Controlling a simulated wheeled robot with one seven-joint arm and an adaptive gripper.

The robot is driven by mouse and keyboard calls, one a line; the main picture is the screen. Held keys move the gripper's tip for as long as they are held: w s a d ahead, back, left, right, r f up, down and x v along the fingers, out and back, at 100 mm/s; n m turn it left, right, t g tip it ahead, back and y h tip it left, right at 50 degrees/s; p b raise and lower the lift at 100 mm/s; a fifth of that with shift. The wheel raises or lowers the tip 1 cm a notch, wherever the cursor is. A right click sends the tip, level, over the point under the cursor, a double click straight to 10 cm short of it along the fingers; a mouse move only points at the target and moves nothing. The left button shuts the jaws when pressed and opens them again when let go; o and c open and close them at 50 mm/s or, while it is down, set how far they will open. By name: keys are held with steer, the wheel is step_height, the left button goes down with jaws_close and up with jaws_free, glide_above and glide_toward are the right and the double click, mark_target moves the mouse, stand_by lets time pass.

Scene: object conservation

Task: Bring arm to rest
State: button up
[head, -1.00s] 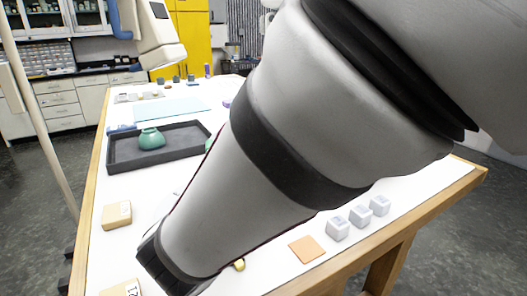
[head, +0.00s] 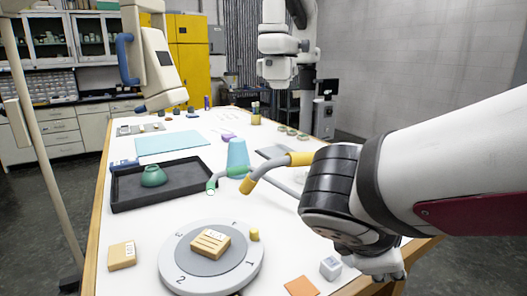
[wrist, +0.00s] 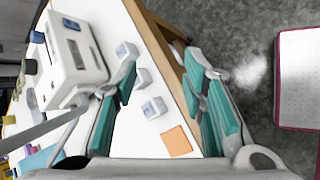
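My arm comes in from the right in the head view, with its dark wrist joint over the right side of the white table (head: 140,222). My gripper (head: 385,272) points down near the table's right edge and is partly cut by the frame. In the wrist view my gripper (wrist: 162,80) has its two teal-padded fingers spread apart with nothing between them. Small grey-white blocks (wrist: 143,77) and an orange square (wrist: 176,141) lie on the table below, apart from the fingers.
A round turntable (head: 180,275) with a labelled tan block (head: 210,243) stands in front. A black tray (head: 125,190) holds a green pot (head: 153,175). A curved yellow-and-grey tube (head: 275,170) is close to my wrist. A red-edged panel (wrist: 299,80) lies beyond the table.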

steer(key=s+r+m+y+p, duration=0.2)
steer(key=s+r+m+y, duration=0.1)
steer(key=s+m, duration=0.4)
steer(key=s+r+m+g+y+p, duration=0.1)
steer(key=s+r+m+y+p, duration=0.1)
steer(key=s+m, duration=0.5)
steer(key=shift+d+r+m+y+p, duration=0.15)
steer(key=shift+r+m+y+p, duration=0.3)
steer(key=shift+m+y, duration=0.4)
stand_by(1.2)
